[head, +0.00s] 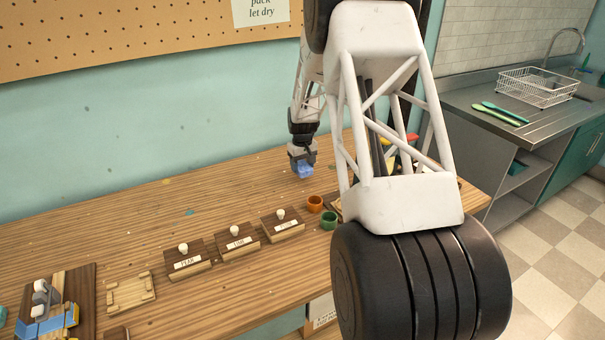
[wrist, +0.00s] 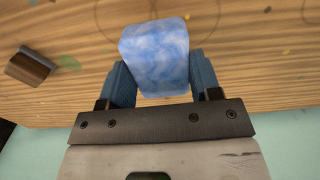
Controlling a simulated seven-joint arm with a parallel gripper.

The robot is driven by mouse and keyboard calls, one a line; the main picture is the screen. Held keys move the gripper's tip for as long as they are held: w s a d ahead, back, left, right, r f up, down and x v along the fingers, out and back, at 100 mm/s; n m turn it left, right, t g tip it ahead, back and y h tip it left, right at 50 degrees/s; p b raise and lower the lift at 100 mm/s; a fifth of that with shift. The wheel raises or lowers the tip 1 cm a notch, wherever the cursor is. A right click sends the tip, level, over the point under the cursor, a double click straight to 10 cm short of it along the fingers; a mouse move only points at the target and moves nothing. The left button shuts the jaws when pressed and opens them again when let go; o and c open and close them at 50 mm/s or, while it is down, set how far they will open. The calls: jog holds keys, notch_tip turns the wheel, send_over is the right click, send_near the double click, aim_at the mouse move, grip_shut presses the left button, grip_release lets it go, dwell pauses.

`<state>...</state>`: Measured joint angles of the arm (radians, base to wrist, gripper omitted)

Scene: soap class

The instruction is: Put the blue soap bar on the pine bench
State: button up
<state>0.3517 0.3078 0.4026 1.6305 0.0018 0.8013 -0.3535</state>
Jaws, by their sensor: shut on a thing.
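The blue soap bar (wrist: 155,55) is marbled blue and white, and it sits between the two fingers of my gripper (wrist: 160,82) in the wrist view. My gripper is shut on it. In the head view the soap (head: 305,170) shows small beneath my gripper (head: 302,160), over the far part of the wooden bench (head: 215,205). This striped wood bench top may be the pine bench. I cannot tell whether the soap touches the surface or hangs just above it.
Several labelled wooden blocks with white knobs (head: 240,238) stand in front. An orange cup (head: 314,204) and a green cup (head: 329,220) are near the arm. A wooden frame (head: 130,292) and a blue-grey device (head: 47,315) are at left. My arm hides the bench's right part.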

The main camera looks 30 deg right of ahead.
aim_at(302, 166)
jog(key=shift+f, duration=1.85)
jog(key=shift+f, duration=0.1)
jog(key=o, duration=1)
jog(key=shift+c, duration=0.2)
notch_tip(302, 166, up, 12)
jog(key=shift+r, duration=0.1)
jog(key=shift+a, duration=0.1)
